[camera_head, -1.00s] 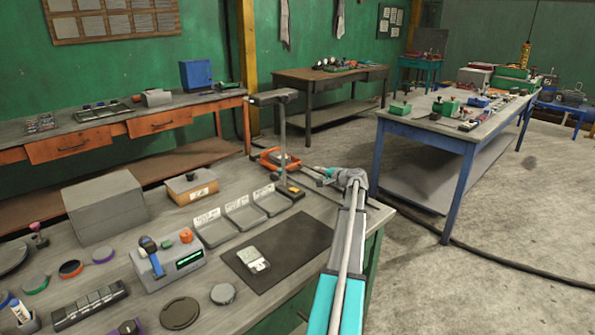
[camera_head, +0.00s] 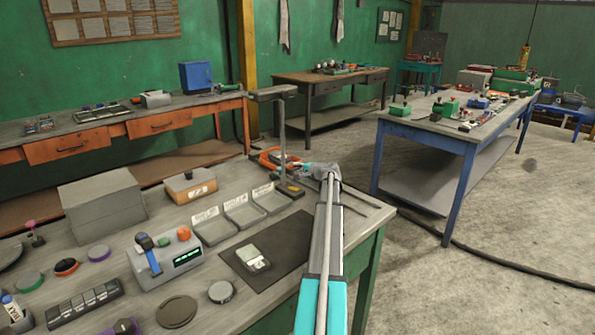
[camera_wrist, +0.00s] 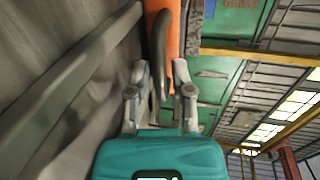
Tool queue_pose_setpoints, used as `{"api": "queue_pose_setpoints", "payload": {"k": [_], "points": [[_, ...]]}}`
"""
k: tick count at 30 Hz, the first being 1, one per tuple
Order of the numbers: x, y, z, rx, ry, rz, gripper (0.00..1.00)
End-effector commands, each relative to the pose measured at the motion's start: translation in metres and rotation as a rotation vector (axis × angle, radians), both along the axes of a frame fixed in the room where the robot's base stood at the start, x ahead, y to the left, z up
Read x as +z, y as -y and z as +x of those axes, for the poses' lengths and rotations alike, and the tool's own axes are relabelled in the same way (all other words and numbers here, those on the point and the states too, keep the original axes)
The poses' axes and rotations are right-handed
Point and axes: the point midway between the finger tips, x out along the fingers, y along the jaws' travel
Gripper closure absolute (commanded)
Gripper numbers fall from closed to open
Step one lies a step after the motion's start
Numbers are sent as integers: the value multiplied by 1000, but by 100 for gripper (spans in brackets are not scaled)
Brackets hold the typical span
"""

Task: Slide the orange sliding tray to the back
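The orange sliding tray (camera_head: 266,156) lies at the far end of the near workbench, beside the foot of a grey post. My arm and gripper hide part of it in the head view. My gripper (camera_head: 292,169) is low at the bench's far right end, close to the tray. In the wrist view an orange part (camera_wrist: 165,35) stands ahead of my gripper (camera_wrist: 164,85). A dark curved piece like a handle (camera_wrist: 168,60) reaches down between the two fingers. The fingers are apart; I cannot tell whether they touch it.
The grey post with its arm (camera_head: 282,120) rises right next to the tray. Grey bins (camera_head: 243,210) and a black mat (camera_head: 268,255) lie nearer on the bench. A blue-legged table (camera_head: 450,140) stands to the right, with open floor between.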

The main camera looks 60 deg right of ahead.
Motion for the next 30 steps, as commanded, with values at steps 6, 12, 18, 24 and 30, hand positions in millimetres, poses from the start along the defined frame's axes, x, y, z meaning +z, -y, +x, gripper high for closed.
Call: {"api": "queue_pose_setpoints", "payload": {"k": [6,12,18,24,30], "points": [[0,0,3,0,0,0,70],[0,0,2,0,0,0,80],[0,0,2,0,0,0,100],[0,1,2,0,0,0,100],[0,6,19,1,0,0,100]]}}
